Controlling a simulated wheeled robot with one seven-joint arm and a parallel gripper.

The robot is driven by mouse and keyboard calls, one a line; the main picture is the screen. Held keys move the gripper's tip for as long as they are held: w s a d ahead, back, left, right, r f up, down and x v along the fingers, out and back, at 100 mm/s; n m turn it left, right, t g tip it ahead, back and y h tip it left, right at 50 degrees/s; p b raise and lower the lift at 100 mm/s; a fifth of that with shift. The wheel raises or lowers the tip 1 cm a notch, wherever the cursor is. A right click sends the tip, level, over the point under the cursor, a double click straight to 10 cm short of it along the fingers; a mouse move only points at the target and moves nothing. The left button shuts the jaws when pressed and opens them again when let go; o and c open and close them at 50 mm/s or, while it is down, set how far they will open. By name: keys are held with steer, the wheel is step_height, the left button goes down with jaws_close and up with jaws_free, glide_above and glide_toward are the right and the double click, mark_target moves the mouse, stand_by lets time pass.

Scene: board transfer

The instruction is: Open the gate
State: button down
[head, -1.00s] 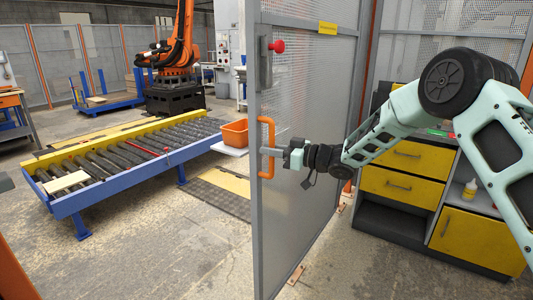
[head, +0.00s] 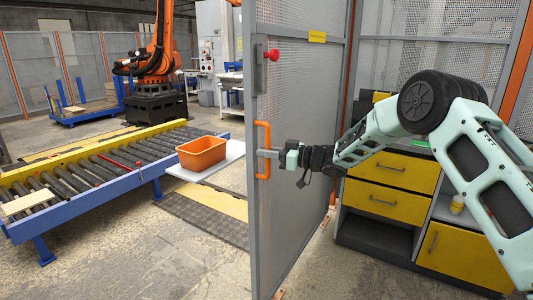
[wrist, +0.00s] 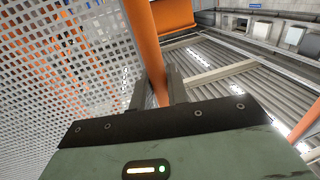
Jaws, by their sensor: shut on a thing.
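The gate (head: 302,190) is a grey mesh panel in a metal frame. It stands swung out, seen at an angle, with an open way to its left. Its orange handle (head: 262,135) is a vertical bar on the near edge. My gripper (head: 268,153) is shut on this handle, coming from the right. In the wrist view the orange handle (wrist: 158,85) runs between my two fingers (wrist: 158,92). A latch box with a red knob (head: 272,55) sits above the handle.
A roller conveyor (head: 110,165) with an orange bin (head: 202,153) on a white shelf lies left beyond the gate. An orange robot arm (head: 158,55) stands behind it. A yellow-drawered cabinet (head: 390,200) is at right, behind my arm.

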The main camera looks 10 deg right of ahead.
steer(key=c, duration=1.4)
jaws_free()
steer(key=shift+a, duration=0.1)
steer(key=b+v, duration=0.2)
steer(key=v, duration=1.5)
steer(key=shift+s, duration=0.1)
